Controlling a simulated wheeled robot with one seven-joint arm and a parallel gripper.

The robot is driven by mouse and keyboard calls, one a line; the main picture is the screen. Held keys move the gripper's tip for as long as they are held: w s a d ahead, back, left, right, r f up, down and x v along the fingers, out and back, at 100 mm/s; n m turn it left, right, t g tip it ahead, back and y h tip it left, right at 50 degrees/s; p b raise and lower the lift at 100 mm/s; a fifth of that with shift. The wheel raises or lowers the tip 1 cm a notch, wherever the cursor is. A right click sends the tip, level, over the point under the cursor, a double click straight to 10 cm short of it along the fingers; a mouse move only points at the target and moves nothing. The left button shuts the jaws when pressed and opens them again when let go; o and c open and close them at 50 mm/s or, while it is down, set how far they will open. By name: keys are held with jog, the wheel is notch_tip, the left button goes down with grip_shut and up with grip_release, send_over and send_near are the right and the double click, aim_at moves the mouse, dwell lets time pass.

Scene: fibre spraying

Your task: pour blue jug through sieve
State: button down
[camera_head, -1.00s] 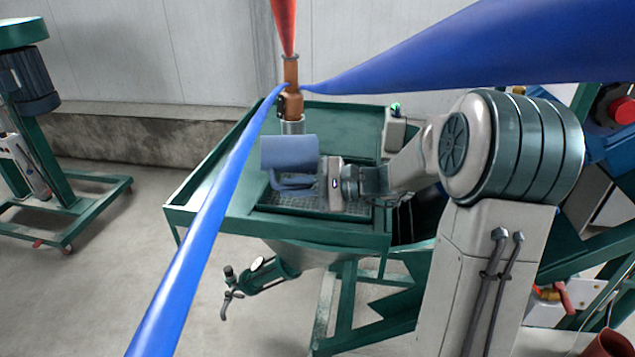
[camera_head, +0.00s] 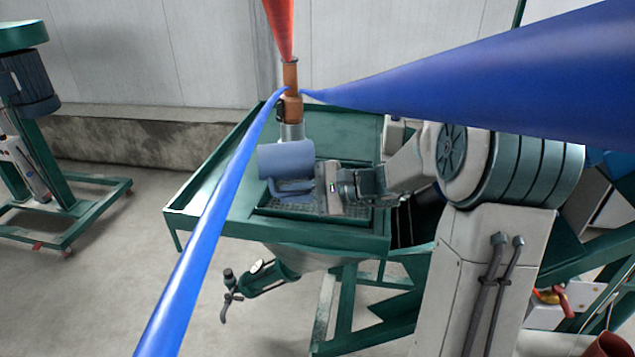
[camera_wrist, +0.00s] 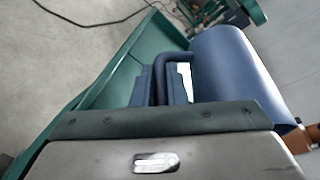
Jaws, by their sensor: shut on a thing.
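My gripper (camera_head: 308,190) is shut on the handle of the blue jug (camera_head: 286,158). The jug lies on its side, close to horizontal, above the sieve. Its contents and any flow out of it cannot be made out. The wrist view shows the jug (camera_wrist: 240,75) at the right, with its handle between the fingers of my gripper (camera_wrist: 165,95). The sieve (camera_head: 296,210) is a grey grid set in the green tray of the machine, partly hidden by the jug and gripper.
The green machine's tray (camera_head: 218,205) has raised rims around the sieve. An orange and red nozzle (camera_head: 291,75) stands behind the jug. Blue hoses (camera_head: 215,220) cross the view. A second green machine (camera_head: 70,210) stands on the floor at the left.

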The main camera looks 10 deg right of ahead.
jog(key=shift+s+a+r+n+h+p, duration=0.1)
jog(key=shift+a+r+n+h+p, duration=0.2)
jog(key=shift+h+p, duration=0.55)
jog(key=shift+a+f+g+h+p, duration=0.2)
jog(key=shift+a+f+h+p, duration=0.05)
jog(key=shift+f+h, duration=0.3)
jog(key=shift+a+f+g+h+p, duration=0.25)
jog(key=shift+f+h, duration=0.15)
jog(key=shift+h, duration=0.1)
jog(key=shift+f, duration=0.15)
jog(key=r+h+p, duration=0.1)
jog(key=p, duration=0.2)
jog(key=shift+d+r+n+h, duration=0.1)
jog(key=shift+r+n+h, duration=0.05)
jog(key=shift+n+h, duration=0.2)
jog(key=shift+d+f+g+h+p, duration=0.1)
jog(key=shift+f+g+h+p, duration=0.2)
jog(key=shift+h+p, duration=0.5)
jog(key=shift+d+r+h+p, duration=0.2)
jog(key=shift+h+p, duration=0.35)
jog(key=shift+p, duration=0.7)
jog(key=r+h+p, duration=0.1)
jog(key=h+p, duration=0.1)
jog(key=p, duration=0.3)
jog(key=shift+g, duration=0.25)
jog(key=shift+s+p, duration=0.1)
jog(key=shift+p, duration=0.4)
